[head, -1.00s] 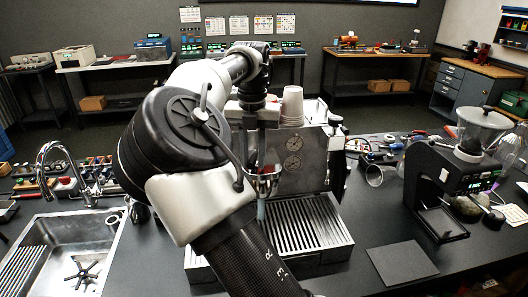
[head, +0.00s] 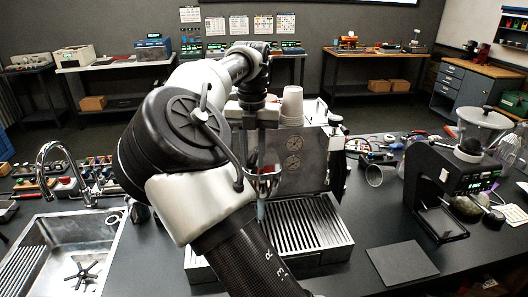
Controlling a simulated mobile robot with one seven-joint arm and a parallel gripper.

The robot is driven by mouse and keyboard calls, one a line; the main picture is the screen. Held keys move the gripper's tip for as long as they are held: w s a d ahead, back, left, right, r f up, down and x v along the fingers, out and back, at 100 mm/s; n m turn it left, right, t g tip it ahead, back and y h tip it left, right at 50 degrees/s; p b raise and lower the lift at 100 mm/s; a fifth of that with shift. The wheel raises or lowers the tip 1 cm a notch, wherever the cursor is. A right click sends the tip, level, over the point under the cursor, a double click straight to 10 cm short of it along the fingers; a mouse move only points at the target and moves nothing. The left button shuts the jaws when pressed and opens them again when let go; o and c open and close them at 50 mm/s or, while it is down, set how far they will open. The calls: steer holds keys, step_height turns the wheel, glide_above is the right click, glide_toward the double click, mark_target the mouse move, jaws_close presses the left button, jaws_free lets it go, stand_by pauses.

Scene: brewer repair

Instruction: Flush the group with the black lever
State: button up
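My gripper (head: 262,190) hangs down in front of the left part of the machine's front, near the group area. Its fingers are small, dark and partly covered by my arm, so its opening does not show. A bit of red and a pale blue tip show close to it. I cannot make out the black lever or whether the gripper touches it. The group is mostly hidden.
A black grinder (head: 452,188) with a clear hopper stands at the right. A flat dark mat (head: 402,262) lies in front of it. A sink (head: 62,255) with a curved tap (head: 62,160) is at the left. A paper cup stack (head: 292,103) stands on the machine.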

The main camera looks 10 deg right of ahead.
mark_target(276, 167)
stand_by(0.3)
steer(key=d+n, duration=0.2)
steer(key=n, duration=0.1)
steer(key=d+n, duration=0.1)
steer(key=shift+s+d+n, duration=0.1)
steer(key=shift+s+n, duration=0.15)
steer(key=shift+n, duration=0.05)
steer(key=shift+w+d+n, duration=0.15)
steer(key=shift+d+n, duration=0.7)
steer(key=shift+n, duration=0.25)
steer(key=shift+w+d+n, duration=0.2)
steer(key=shift+d+n, duration=0.35)
steer(key=shift+n, duration=0.55)
steer(key=o, duration=0.5)
steer(key=shift+d, duration=0.15)
steer(key=shift+r, duration=0.1)
steer(key=shift+r, duration=3.45)
